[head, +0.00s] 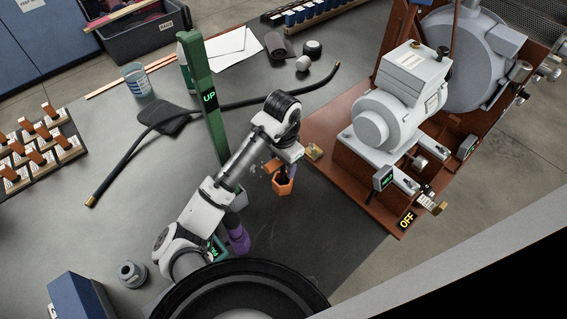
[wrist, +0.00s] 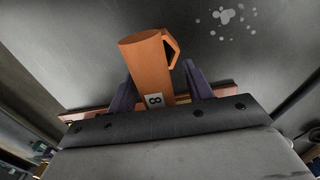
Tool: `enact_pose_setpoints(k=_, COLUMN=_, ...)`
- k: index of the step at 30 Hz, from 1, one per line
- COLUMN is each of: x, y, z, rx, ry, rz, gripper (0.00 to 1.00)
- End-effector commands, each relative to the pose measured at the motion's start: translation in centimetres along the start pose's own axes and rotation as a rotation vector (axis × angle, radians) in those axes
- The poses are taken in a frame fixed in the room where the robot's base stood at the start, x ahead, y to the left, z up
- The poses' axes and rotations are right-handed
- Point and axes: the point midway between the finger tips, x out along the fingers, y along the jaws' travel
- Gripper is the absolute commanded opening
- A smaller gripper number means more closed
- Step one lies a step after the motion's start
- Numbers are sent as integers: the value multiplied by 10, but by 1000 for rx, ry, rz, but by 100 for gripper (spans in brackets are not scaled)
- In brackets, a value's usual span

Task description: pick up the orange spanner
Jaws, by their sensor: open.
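The orange spanner (wrist: 150,65) stands out in the wrist view between the two dark purple fingers of my gripper (wrist: 160,82). It has a broad end, a hooked or looped part at its right, and a tag marked 8 near my palm. My gripper is open, with its fingers on either side of the orange piece; I cannot tell whether either touches it. In the head view the orange piece (head: 283,187) shows below my gripper (head: 284,172), over the grey bench near the brown machine base. Its lower part and the contact with the fingers are hard to make out there.
The brown machine base (head: 325,120) with a grey motor (head: 385,110) stands close on the right. A green post (head: 203,90) marked UP stands left of my arm. A black hose (head: 250,103) crosses the bench behind.

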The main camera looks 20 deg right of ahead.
Motion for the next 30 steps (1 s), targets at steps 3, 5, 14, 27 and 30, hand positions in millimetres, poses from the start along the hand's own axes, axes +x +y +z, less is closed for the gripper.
enact_pose_setpoints(k=3, x=-1, y=0, z=0, rx=0, ry=0, rz=0, gripper=51)
enact_pose_setpoints(k=5, x=-1, y=0, z=0, rx=0, ry=0, rz=0, gripper=43)
enact_pose_setpoints(k=14, x=-1, y=0, z=0, rx=0, ry=0, rz=0, gripper=4)
enact_pose_setpoints(k=27, x=-3, y=-1, z=-1, rx=0, ry=1, rz=-1, gripper=0)
enact_pose_setpoints(k=30, x=-8, y=-1, z=-2, rx=-1, ry=1, rz=-1, gripper=0)
